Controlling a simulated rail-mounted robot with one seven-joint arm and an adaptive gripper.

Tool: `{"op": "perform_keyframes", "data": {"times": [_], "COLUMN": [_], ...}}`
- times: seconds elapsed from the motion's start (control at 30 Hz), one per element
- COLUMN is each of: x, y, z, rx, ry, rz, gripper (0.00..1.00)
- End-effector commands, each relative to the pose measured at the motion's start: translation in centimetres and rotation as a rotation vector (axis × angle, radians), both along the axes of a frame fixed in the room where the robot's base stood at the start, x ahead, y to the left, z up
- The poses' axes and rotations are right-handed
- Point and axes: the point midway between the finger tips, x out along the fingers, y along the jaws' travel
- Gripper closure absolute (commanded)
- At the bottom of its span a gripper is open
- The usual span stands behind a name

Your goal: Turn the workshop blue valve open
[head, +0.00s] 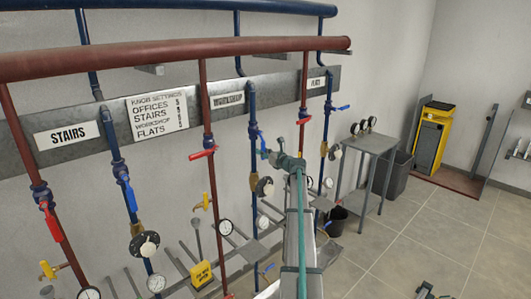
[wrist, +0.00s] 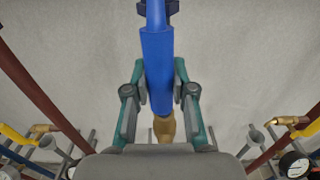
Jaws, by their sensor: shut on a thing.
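The workshop blue valve has a blue lever handle (head: 262,140) on the blue pipe (head: 251,100) below the partly hidden WORKSHOP sign (head: 228,100). In the wrist view the blue handle (wrist: 157,65) runs roughly in line with its pipe, between the two fingers. My gripper (wrist: 158,88) is shut on the handle, one green-and-grey finger on each side. In the head view my gripper (head: 269,154) reaches the handle from the right, and my arm hides part of the piping below. A brass fitting (wrist: 164,128) shows below the handle.
Neighbouring valves have a red lever (head: 203,153) to the left and another blue lever (head: 340,107) to the right. Gauges and yellow levers (head: 201,205) sit lower on the pipes. A grey table (head: 370,142) stands at the right; open tiled floor (head: 430,240) lies beyond.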

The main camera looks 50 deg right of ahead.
Motion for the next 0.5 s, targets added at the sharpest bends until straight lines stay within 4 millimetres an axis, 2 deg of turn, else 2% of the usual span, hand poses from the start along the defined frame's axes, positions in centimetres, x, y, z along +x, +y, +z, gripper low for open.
{"op": "perform_keyframes", "data": {"times": [0.17,0.2,0.3,0.33,0.5], "x": [-0.04,-0.04,-0.04,-0.03,-0.02], "y": [0.18,0.18,0.16,0.14,0.08], "z": [-0.08,-0.08,-0.06,-0.06,-0.03], "rx": [0.007,0.007,0.005,0.004,0.003], "ry": [-0.002,-0.002,0.000,0.000,0.000], "rz": [0.004,0.004,0.003,0.003,0.002], "gripper": [1.00,0.71,0.54,0.49,0.49]}}
